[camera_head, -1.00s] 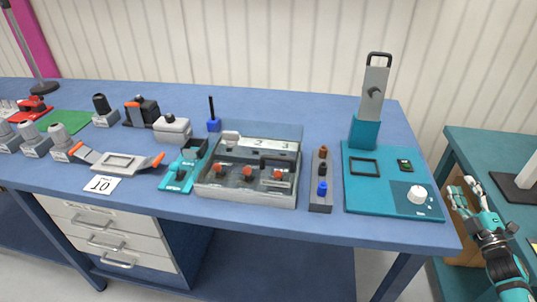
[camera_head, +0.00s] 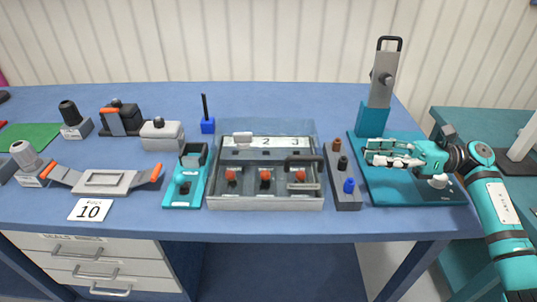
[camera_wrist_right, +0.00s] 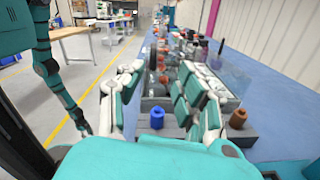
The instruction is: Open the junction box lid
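The junction box (camera_head: 265,202) is a grey box with orange knobs and a numbered strip, standing at the front middle of the table in the head view. A clear pane (camera_head: 300,128) shows around its back; I cannot tell whether this is the lid or how it lies. My right gripper (camera_head: 370,152) is open and empty, right of the box, fingers pointing left above the teal panel. In the right wrist view its fingers (camera_wrist_right: 160,88) are spread, with the box beyond them. My left gripper is not in the head view; a teal arm (camera_wrist_right: 52,70) hangs at the left of the wrist view, its fingers unclear.
A grey block with coloured knobs (camera_head: 342,185) stands between the box and my right gripper. A teal fixture (camera_head: 182,197) is left of the box. Clear table lies behind the box.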

